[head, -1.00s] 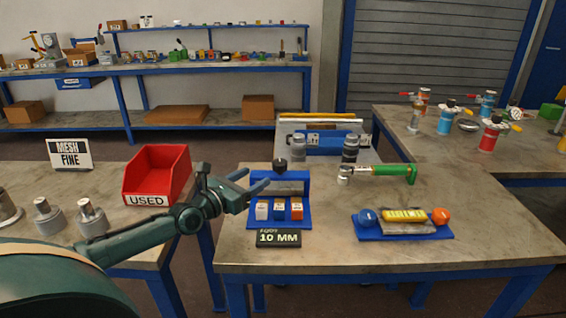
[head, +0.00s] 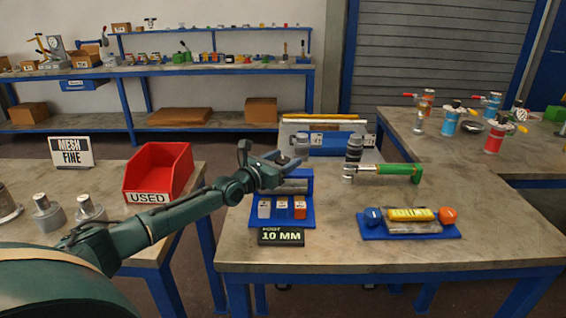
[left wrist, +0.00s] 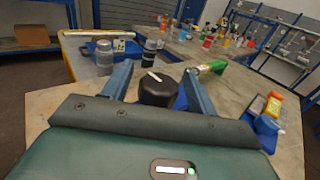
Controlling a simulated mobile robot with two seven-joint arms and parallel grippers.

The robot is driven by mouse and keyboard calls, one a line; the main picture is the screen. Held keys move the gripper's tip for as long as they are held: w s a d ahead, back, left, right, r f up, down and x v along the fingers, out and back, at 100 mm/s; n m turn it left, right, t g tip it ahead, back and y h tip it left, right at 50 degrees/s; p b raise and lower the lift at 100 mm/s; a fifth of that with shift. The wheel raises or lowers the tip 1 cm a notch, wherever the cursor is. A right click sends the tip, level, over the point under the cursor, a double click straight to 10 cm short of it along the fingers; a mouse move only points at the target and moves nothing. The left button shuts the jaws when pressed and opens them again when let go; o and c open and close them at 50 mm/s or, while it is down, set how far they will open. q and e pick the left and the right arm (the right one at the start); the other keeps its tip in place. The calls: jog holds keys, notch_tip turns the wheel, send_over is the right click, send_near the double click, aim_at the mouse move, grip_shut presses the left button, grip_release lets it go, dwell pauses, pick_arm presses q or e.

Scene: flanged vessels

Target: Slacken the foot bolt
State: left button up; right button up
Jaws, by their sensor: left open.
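My left gripper (head: 285,165) is open above the blue stand with its jaws pointing right. In the left wrist view, a black round knob (left wrist: 157,92) with a white mark lies between the two open fingers, with gaps visible on both sides. The gripper hides that knob in the head view. A green-handled ratchet wrench (head: 388,171) lies at the right of the near table. A sign (head: 282,236) reading "FOOT 10 MM" stands at the front of the stand. I cannot make out the foot bolt itself. My right gripper is not in view.
Three labelled blocks (head: 282,208) sit on the blue stand. A blue tray (head: 450,233) holds a yellow item and blue and orange round pieces. Dark and grey cylinders (head: 354,150) stand behind. A red "USED" bin (head: 158,172) is at left. The table's front middle is clear.

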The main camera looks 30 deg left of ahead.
pick_arm(q)
jog(key=c, duration=1)
jog(key=shift+o, duration=0.2)
